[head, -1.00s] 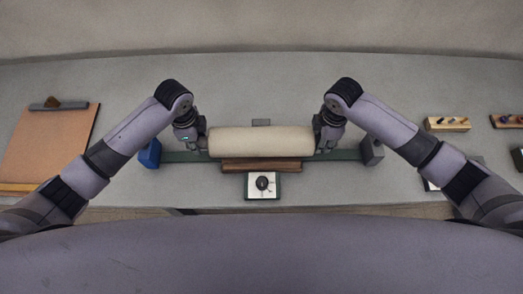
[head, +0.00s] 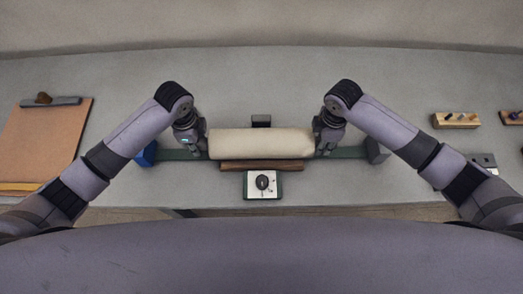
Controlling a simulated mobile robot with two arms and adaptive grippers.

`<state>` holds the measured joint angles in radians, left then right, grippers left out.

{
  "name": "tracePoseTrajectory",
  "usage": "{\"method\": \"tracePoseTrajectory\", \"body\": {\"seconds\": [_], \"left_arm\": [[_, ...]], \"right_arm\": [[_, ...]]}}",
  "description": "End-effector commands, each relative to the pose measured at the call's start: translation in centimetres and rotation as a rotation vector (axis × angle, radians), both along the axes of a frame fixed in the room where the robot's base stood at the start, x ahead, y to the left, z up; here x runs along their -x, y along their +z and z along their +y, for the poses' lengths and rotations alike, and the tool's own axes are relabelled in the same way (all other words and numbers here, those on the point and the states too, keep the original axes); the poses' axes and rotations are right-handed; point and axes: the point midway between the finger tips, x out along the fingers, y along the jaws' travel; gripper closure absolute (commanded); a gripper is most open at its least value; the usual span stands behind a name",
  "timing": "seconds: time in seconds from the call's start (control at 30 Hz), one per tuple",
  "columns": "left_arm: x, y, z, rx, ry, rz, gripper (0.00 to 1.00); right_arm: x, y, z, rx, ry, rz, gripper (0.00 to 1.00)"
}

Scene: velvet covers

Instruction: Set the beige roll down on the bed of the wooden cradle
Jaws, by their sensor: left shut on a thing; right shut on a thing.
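The beige roll (head: 261,143) lies crosswise in the middle of the head view, level from left to right. My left gripper (head: 203,142) is shut on its left end, and my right gripper (head: 318,141) is shut on its right end. The wooden cradle (head: 261,165) shows as a brown strip just in front of and below the roll; the rest of its bed is hidden by the roll. I cannot tell whether the roll touches the cradle. A green bar (head: 346,153) runs out to both sides of the cradle.
A blue block (head: 147,153) and a dark grey block (head: 376,151) stand at the bar's ends. A white panel with a black knob (head: 263,185) is in front. A clipboard (head: 45,140) lies left; a wooden holder (head: 456,120) stands right. The table behind the roll is mostly clear.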

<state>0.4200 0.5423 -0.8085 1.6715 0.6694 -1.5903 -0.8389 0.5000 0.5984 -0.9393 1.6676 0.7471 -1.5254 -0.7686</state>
Motion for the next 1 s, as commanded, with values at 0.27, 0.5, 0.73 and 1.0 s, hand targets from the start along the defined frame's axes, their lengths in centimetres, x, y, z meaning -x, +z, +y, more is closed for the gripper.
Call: {"method": "tracePoseTrajectory", "body": {"seconds": [0.27,0.5,0.73,1.0], "left_arm": [[0.0,-0.5,0.0,-0.001,0.000,0.000,0.58],[0.0,-0.5,0.0,0.000,0.000,0.000,0.50],[0.0,-0.2,0.0,0.000,0.000,-0.001,0.50],[-0.2,4.3,0.0,0.001,-0.001,-0.005,0.50]], "right_arm": [[0.0,-0.5,0.0,0.001,0.000,0.000,0.59],[0.0,-0.5,0.0,0.000,0.000,0.000,0.50],[0.0,-0.5,0.0,0.000,0.000,0.000,0.50],[0.0,-0.5,0.0,0.000,0.000,0.000,0.50]]}}
